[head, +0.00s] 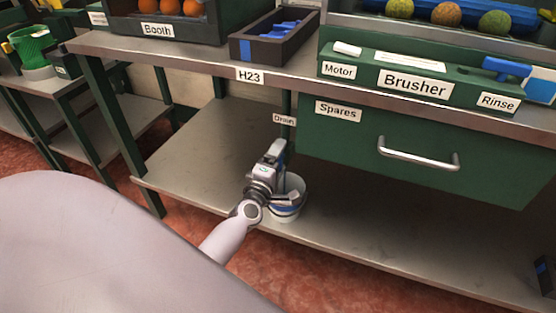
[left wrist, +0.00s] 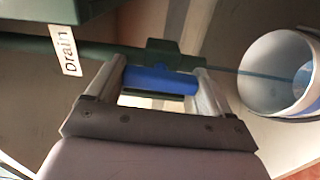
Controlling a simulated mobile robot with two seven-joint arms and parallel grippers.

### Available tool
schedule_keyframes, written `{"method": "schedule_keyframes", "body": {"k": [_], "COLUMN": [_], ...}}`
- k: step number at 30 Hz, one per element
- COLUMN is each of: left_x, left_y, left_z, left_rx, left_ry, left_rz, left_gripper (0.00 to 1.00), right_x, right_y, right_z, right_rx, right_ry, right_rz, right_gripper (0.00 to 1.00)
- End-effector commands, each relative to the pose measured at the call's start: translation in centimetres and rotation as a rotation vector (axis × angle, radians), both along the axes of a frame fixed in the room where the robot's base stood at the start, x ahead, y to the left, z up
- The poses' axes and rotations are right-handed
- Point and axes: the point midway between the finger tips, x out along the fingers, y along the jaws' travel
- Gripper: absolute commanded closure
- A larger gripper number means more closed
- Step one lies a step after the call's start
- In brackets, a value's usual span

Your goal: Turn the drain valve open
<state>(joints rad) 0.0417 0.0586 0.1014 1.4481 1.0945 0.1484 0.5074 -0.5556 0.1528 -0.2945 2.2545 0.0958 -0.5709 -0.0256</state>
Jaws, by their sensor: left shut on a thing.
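The drain valve's blue handle (left wrist: 160,80) sits on a dark green pipe (left wrist: 100,50) in the left wrist view. My left gripper (left wrist: 158,76) is shut on this handle, with one finger at each end of it. In the head view my left gripper (head: 277,150) is below the bench, by the "Drain" label (head: 284,119); its body hides the valve there. The label also shows in the left wrist view (left wrist: 70,52). A thin blue line runs from beside the valve into the bucket (left wrist: 262,68); I cannot tell for sure if it is water. My right gripper is not in view.
The white bucket (head: 289,211) stands on the lower shelf (head: 190,165), partly behind my left gripper. The green "Spares" drawer (head: 345,150) with its metal handle is to the right. The brusher (head: 415,82) is above it. The lower shelf left of my gripper is clear.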

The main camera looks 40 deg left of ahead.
Motion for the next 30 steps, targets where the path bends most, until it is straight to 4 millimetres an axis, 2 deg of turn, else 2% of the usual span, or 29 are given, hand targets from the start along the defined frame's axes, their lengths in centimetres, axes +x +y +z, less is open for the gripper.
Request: {"method": "schedule_keyframes", "body": {"k": [18,19,20,21,30], "left_x": [-0.08,-0.08,-0.08,-0.07,-0.42], "left_y": [-0.07,-0.07,-0.07,-0.06,-0.12], "left_z": [-0.16,-0.16,-0.16,-0.15,-0.08], "left_rx": [-0.047,-0.047,-0.047,-0.047,-0.043], "left_ry": [-0.008,-0.008,-0.008,-0.008,-0.008], "left_rz": [0.0,0.0,0.0,0.0,0.0], "left_gripper": [0.49,0.15,0.06,0.0,0.0], "right_x": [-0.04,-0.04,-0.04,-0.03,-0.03], "right_y": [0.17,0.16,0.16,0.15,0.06], "right_z": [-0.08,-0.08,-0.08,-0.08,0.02], "right_rx": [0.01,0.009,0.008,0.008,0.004], "right_ry": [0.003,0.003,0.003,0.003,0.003], "right_rz": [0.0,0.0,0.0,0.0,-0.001], "right_gripper": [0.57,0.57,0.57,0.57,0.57]}}
